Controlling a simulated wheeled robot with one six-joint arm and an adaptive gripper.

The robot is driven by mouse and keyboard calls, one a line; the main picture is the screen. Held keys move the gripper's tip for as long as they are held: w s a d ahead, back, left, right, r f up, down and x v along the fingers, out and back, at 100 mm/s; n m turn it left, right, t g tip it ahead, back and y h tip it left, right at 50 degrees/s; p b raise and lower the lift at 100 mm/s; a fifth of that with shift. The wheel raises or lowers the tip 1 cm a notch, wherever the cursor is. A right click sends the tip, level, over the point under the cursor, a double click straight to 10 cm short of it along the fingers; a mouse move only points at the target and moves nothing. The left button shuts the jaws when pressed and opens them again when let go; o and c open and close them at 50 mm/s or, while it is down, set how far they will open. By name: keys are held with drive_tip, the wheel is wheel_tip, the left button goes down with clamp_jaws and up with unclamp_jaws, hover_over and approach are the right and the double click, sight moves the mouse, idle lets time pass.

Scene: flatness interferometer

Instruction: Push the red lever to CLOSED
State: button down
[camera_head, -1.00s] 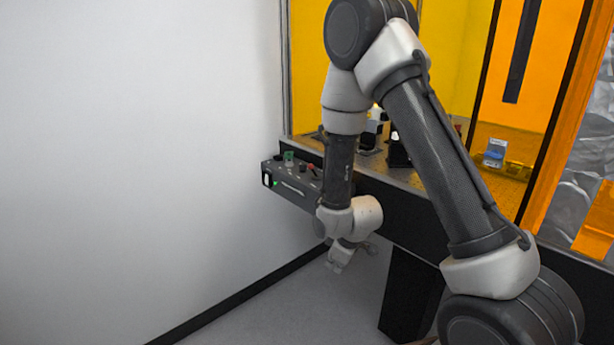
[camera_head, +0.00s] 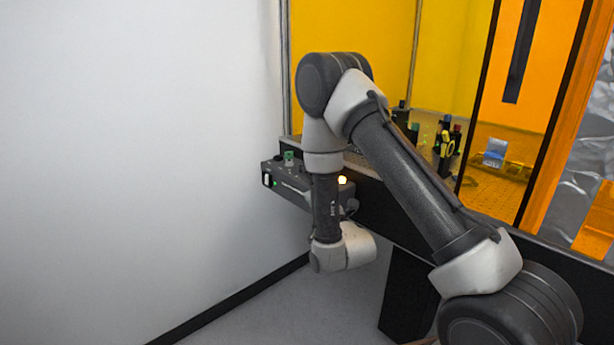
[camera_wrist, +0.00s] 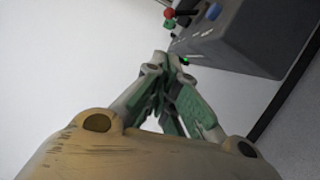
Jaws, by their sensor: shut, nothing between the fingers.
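A red knob (camera_wrist: 169,13), which looks like the end of the red lever, shows at the top edge of the wrist view. It is at the dark control box (camera_wrist: 262,35), and its setting cannot be read. My gripper (camera_wrist: 160,62) is shut and empty, with its fingertips just below the box's near edge and short of the red knob in the picture. Whether the tips touch the box cannot be told. In the head view the control box (camera_head: 272,178) is partly covered by my arm, and the red lever and my gripper are hidden.
A green part (camera_head: 289,158) and a yellow lit spot (camera_head: 342,180) show on the box. A blue knob (camera_wrist: 214,11) and green light (camera_wrist: 186,60) are near the tips. The white wall (camera_head: 140,150) is close on the left. An optical table behind orange panels stands at right.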

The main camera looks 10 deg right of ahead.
drive_tip(key=d+x, duration=0.2)
drive_tip(key=x, duration=1.1)
drive_tip(key=shift+w+d+r, duration=0.2)
drive_tip(key=shift+d+r, duration=0.1)
drive_tip(key=shift+d, duration=0.05)
drive_tip(key=shift+r, duration=0.1)
drive_tip(key=shift+d+r+m, duration=0.15)
drive_tip(key=shift+m, duration=0.25)
